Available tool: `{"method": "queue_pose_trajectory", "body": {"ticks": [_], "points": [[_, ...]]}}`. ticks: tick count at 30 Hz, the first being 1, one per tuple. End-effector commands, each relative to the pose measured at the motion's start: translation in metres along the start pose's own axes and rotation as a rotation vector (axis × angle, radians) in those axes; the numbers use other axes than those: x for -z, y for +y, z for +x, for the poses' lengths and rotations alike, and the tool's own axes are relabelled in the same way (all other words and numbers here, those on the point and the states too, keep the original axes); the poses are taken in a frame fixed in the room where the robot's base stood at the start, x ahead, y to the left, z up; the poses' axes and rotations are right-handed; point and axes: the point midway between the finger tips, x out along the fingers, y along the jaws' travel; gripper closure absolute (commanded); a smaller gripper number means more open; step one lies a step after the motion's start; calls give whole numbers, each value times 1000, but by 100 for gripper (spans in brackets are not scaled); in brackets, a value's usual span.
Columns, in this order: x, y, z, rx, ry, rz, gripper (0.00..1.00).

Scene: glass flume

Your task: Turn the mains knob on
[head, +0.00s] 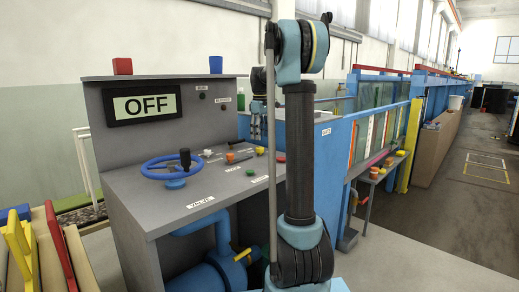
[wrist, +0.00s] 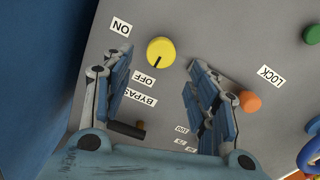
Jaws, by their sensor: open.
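A round yellow knob (wrist: 161,53) sits on the grey panel in the wrist view, between an ON label (wrist: 121,27) and an OFF label (wrist: 144,79). Its dark pointer mark is on the OFF side. No mains label is legible. The yellow knob (head: 259,150) also shows on the console in the head view. My gripper (wrist: 155,90) is open and empty, its fingers apart, with the knob seen beyond the gap between them. In the head view my gripper (head: 256,130) hangs above the console, partly behind my arm. A display (head: 147,105) on the console reads OFF.
An orange knob (wrist: 250,101) is close to the right finger, near a LOCK label (wrist: 271,77). A black-handled lever (wrist: 127,130) is near the left finger. A green knob (wrist: 312,34) is at far right. A blue handwheel (head: 172,167) stands on the console's left.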

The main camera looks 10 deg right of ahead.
Motion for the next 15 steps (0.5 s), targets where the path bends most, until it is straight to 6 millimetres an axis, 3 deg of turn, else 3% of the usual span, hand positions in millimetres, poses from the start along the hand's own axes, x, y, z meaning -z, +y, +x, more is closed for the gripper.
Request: {"method": "queue_pose_trajectory", "body": {"ticks": [7, 15], "points": [[0, 0, 41, 0, 0, 0, 46], [0, 0, 64, 0, 0, 0, 46]]}}
